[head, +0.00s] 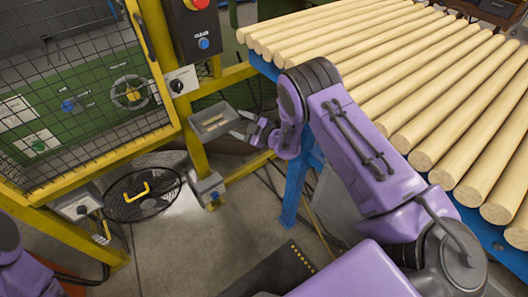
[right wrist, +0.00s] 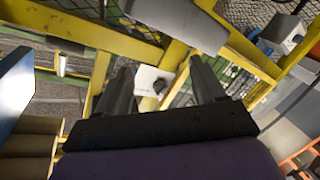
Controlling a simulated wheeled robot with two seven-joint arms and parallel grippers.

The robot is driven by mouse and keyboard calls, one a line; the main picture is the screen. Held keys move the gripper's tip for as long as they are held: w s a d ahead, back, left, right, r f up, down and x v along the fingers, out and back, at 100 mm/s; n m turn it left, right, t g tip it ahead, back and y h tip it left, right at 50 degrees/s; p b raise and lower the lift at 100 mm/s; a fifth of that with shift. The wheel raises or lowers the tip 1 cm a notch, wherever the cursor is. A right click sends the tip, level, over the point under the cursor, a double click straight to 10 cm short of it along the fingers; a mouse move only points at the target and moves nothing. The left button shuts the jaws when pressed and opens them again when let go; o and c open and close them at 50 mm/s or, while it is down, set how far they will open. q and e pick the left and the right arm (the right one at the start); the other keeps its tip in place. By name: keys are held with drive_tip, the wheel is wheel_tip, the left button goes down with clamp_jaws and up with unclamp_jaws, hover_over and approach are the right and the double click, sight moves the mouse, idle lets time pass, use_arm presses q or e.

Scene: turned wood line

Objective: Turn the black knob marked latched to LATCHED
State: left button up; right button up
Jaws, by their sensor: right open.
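A black knob (head: 177,85) sits on a white plate (head: 187,77) on the yellow post beside the mesh guard. The plate's lettering is too small to read. In the right wrist view the black knob (right wrist: 160,86) shows on its white plate between the fingers, beyond their tips. My right gripper (head: 240,125) is open and empty, to the right of and below the knob in the head view, apart from it. Of my left arm only a purple part shows at the lower left; its gripper is out of view.
A grey tray (head: 212,121) on the yellow frame is close to my right gripper. A control box (head: 195,30) with a red button is above the knob. Another switch box (head: 77,206) is at lower left. Wooden rods (head: 400,75) lie on a blue-framed rack at right.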

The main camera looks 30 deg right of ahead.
drive_tip(key=s+d+f+m+g+h+p, duration=0.2)
drive_tip(key=s+f+m, duration=0.4)
drive_tip(key=s, duration=0.5)
drive_tip(key=shift+s+f+m+h+p, duration=0.35)
drive_tip(key=shift+m+h+p, duration=0.25)
drive_tip(key=shift+m+h, duration=0.7)
